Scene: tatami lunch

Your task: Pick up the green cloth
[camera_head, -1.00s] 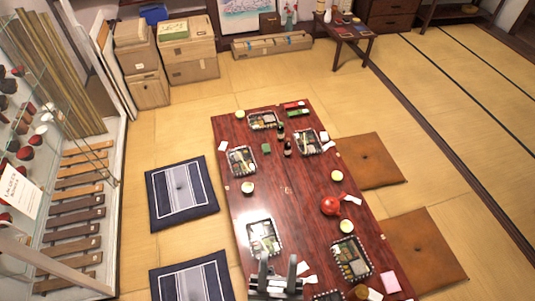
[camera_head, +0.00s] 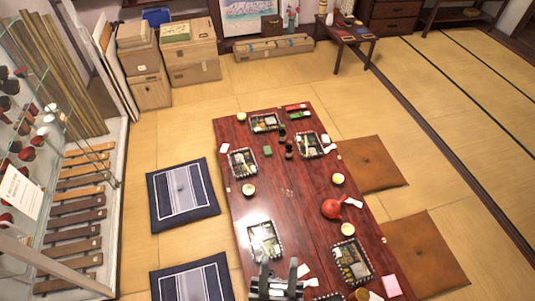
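A small folded green piece (camera_head: 268,151), which looks like the green cloth, lies on the far half of the long dark red table (camera_head: 290,205), right of the left-hand lunch box. It is small in the picture, so its material is hard to tell. My gripper (camera_head: 278,267) is at the bottom of the head view, over the near part of the table. Its two dark fingers stand apart with nothing seen between them. It is far from the green piece.
Several lunch boxes, such as this one (camera_head: 243,162), lie along the table. Dark small bottles (camera_head: 289,151) stand right of the green piece. A red teapot (camera_head: 331,208), cups and a pink cloth (camera_head: 392,285) lie on the right. The table's middle is fairly clear.

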